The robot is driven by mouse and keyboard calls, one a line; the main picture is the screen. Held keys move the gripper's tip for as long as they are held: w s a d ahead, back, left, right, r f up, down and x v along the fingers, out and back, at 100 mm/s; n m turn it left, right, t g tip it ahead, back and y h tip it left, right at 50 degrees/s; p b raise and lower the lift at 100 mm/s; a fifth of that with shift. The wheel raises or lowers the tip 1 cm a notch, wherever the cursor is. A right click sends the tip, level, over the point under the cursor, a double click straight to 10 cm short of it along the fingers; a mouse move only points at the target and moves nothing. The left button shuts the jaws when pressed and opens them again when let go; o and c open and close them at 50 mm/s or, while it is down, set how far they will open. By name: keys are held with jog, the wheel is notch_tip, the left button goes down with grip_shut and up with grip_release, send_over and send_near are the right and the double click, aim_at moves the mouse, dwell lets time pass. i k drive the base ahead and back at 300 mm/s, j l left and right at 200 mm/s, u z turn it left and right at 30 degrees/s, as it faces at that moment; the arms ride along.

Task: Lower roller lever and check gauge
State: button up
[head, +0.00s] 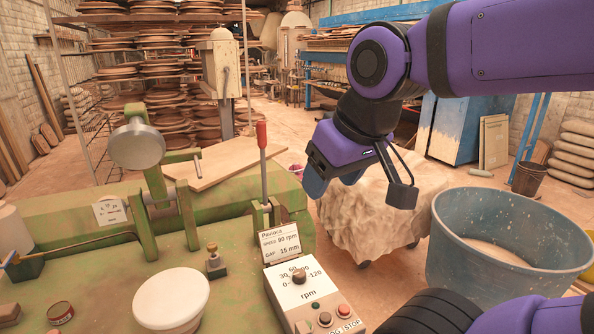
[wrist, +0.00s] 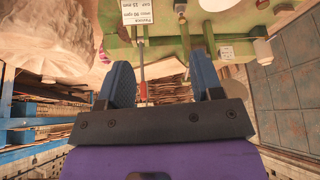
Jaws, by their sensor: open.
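The lever (head: 263,165) stands upright on the green machine, with a red grip on a thin metal rod. In the wrist view the lever's rod (wrist: 140,55) shows between the fingers, some way beyond them. My gripper (head: 360,190) is open and empty, to the right of the lever and apart from it. Its two blue fingers also show in the wrist view (wrist: 163,82). A round grey metal disc (head: 137,145) sits on a green arm at the left; I cannot tell whether it is the gauge. A dial marked in rpm (head: 298,277) is on the control box.
A label card (head: 280,243) reads 90 rpm and gap 15 mm. A white round disc (head: 171,298) and a wooden board (head: 224,162) are on the machine. A blue-grey tub (head: 508,245) and a covered clay block (head: 375,215) stand at the right.

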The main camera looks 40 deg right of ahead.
aim_at(261, 124)
jog(key=k+l, duration=0.1)
jog(key=l, duration=0.3)
jog(key=k+l+u, duration=0.15)
jog(key=l, duration=0.3)
jog(key=k+l, duration=0.1)
jog(key=l, duration=0.3)
jog(key=i+l, duration=0.15)
jog(key=l, duration=0.15)
jog(key=i+l+u, duration=0.15)
jog(key=l, duration=0.15)
jog(key=i+l, duration=0.1)
jog(key=l, duration=0.2)
jog(key=j+u, duration=0.05)
